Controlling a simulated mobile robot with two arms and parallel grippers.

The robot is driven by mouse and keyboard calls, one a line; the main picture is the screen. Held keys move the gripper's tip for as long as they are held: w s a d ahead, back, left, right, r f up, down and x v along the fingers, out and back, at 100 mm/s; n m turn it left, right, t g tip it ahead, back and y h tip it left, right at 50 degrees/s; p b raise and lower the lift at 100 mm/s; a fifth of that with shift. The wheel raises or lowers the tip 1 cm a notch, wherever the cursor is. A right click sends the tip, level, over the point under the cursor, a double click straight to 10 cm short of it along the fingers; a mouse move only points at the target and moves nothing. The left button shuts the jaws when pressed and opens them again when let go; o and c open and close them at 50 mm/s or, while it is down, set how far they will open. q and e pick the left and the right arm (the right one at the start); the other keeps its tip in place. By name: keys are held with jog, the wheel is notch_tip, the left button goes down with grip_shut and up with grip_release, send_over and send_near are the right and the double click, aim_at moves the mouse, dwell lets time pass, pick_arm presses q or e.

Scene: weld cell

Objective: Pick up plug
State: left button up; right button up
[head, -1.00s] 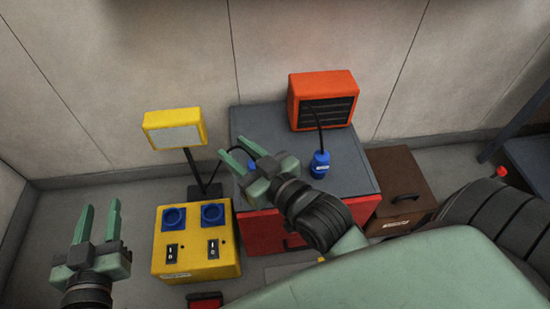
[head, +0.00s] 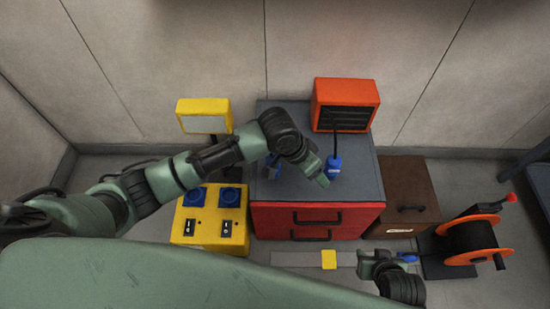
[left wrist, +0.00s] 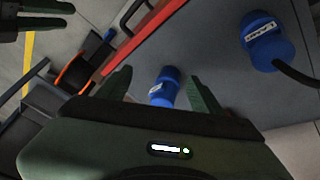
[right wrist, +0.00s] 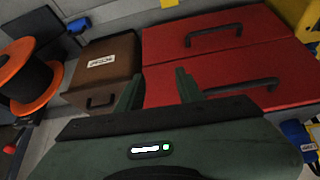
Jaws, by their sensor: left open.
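A blue plug (head: 334,168) with a black cable stands on the dark grey top of the red cabinet, in front of the orange heater. My left gripper (head: 318,174) is open right beside it. In the left wrist view this plug (left wrist: 164,86) shows between the spread fingers, its lower part hidden by my gripper; I cannot tell whether they touch. A second blue plug (head: 272,167) is partly hidden behind my left wrist; it shows larger in the left wrist view (left wrist: 262,40). My right gripper (head: 378,262) is open and empty at the lower right, in front of the cabinet.
The orange heater (head: 345,97) and yellow lamp (head: 204,108) stand at the back. The yellow socket box (head: 190,232) is left of the red cabinet (head: 275,220). The brown case (head: 415,182) and orange cable reel (head: 472,243) are on the right.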

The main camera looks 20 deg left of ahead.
aim_at(273, 158)
pick_arm(q)
jog(key=w+a+r+y, duration=0.1)
jog(key=a, duration=0.3)
jog(key=w+a+r+n+g+y+p, duration=0.1)
jog(key=a, duration=0.3)
jog(key=w+a+r+g+y, duration=0.1)
jog(key=a+y, duration=0.1)
jog(key=a, duration=0.2)
jog(key=shift+p, duration=0.4)
pick_arm(e)
jog(key=s+d+f+g, duration=0.2)
jog(key=s+f+g, duration=0.1)
jog(key=s+f, duration=0.3)
pick_arm(q)
jog(key=shift+a+f+g, duration=0.25)
jog(key=shift+g, duration=0.05)
jog(key=shift+f+b, duration=0.3)
jog(key=shift+f, duration=0.2)
jog(key=f+b, duration=0.1)
jog(key=f, duration=0.4)
jog(key=shift+d+f+b, duration=0.2)
jog(key=shift+f+b, duration=0.15)
jog(key=shift+b, duration=0.05)
jog(key=shift+f, duration=0.2)
pick_arm(e)
notch_tip(273, 158, up, 10)
jog(key=shift+f+h, duration=0.15)
jog(key=shift+h, duration=0.25)
pick_arm(q)
grip_shut()
